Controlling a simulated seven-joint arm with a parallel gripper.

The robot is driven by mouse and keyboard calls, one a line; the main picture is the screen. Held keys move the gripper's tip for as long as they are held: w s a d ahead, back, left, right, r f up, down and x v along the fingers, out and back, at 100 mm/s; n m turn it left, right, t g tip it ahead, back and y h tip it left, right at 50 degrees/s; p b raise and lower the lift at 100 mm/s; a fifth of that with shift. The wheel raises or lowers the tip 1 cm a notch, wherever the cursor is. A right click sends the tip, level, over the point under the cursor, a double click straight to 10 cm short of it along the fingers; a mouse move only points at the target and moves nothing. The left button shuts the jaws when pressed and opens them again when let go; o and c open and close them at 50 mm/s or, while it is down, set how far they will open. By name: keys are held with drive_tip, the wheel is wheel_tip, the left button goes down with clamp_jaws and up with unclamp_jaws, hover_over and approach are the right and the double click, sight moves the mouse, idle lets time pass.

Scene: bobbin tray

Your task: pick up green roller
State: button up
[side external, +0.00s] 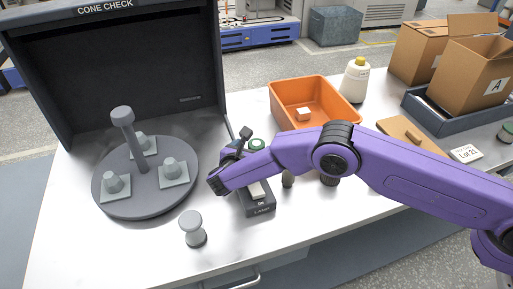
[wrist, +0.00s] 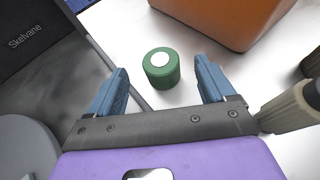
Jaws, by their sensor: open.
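The green roller (wrist: 161,68) is a short upright cylinder with a pale round centre on top. In the wrist view it stands on the white table, ahead of and between my gripper's (wrist: 161,70) two blue fingers. The fingers are apart and empty, and I see no contact with the roller. In the side view the green roller (side external: 256,144) shows just past my gripper (side external: 238,146), near the orange bin. The gripper and wrist partly cover that area, so the finger gap is hard to make out there.
The orange bin (side external: 327,112) holds a pale block behind the roller. A dark turntable (side external: 120,205) with grey cones stands left, before the black cone check booth (side external: 120,70). A small dark device (side external: 260,209) and a grey spool (side external: 193,230) sit in front. Bare table lies front left.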

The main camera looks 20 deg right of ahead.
sight(255, 145)
drive_tip(key=shift+x, duration=2.65)
drive_tip(key=c, duration=1.1)
